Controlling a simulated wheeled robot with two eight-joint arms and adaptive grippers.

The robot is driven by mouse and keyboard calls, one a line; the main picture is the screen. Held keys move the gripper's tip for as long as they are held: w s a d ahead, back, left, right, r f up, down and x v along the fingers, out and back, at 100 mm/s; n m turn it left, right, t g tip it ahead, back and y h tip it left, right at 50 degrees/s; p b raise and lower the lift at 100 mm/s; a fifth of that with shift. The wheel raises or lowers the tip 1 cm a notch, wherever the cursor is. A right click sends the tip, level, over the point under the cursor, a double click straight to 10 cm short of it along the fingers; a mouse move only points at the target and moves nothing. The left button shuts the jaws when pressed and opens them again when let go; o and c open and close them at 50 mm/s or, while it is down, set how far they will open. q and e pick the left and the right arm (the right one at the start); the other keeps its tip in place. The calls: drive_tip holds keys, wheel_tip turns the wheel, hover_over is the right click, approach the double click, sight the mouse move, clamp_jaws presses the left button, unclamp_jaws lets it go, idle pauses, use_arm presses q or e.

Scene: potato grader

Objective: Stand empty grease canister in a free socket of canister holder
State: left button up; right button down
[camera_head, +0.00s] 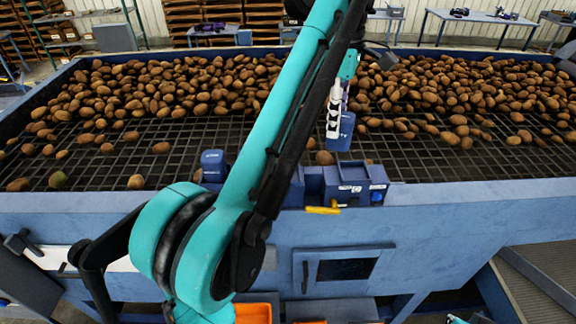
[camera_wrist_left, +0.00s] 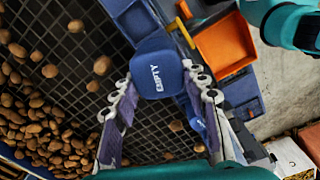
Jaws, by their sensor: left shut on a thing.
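The empty grease canister (camera_head: 341,133) is a blue block; its label reads EMPTY in the left wrist view (camera_wrist_left: 154,72). My left gripper (camera_head: 335,108) is shut on it, with one finger on each side in the left wrist view (camera_wrist_left: 163,100). In the head view it hangs above the grate, behind and above a blue box-like unit (camera_head: 352,186) on the front rim, which looks like the canister holder. My left arm hides part of that unit, and its sockets are not clear. My right gripper is not seen.
Another blue canister-like block (camera_head: 212,160) stands left of my arm. A yellow handle (camera_head: 322,209) sticks out from the front. Potatoes (camera_head: 170,85) lie over the grate (camera_head: 100,165). An orange bin (camera_wrist_left: 225,46) is below the rim.

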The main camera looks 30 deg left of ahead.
use_arm(q)
drive_tip(key=s+a+f, duration=0.1)
drive_tip(key=a+f, duration=0.2)
drive_tip(key=s+a+f+p, duration=0.1)
drive_tip(key=s+a+f, duration=0.1)
drive_tip(key=a+f, duration=0.1)
drive_tip(key=s+a+f+p, duration=0.1)
drive_tip(key=a+f, duration=0.3)
drive_tip(key=shift+s+a, duration=0.35)
drive_tip(key=shift+f, duration=0.4)
drive_tip(key=shift+w, duration=0.1)
drive_tip(key=shift+f, duration=0.15)
drive_tip(key=o, duration=1.2)
